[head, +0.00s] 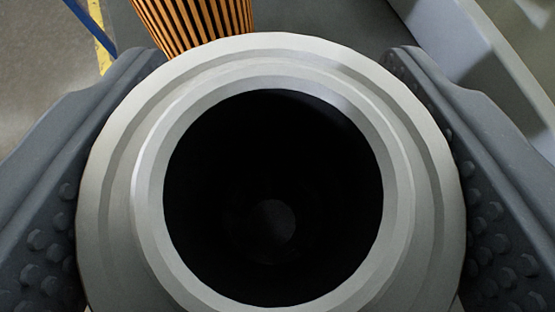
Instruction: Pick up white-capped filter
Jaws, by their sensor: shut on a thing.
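The white-capped filter (115,195) fills the middle of the head view, seen from above its end. Its pale ring-shaped cap surrounds a dark round opening, and its sides below the cap are hidden. My gripper (272,180) is shut on this filter, with one grey studded finger at its left side and one at its right. The lower edge of the cap is cut off by the frame.
An orange filter with dark pleats (190,22) stands just beyond the cap at the top left. A pale bin or wall (480,60) is at the upper right. A yellow floor line (97,20) and a blue strip (90,25) show at the top left.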

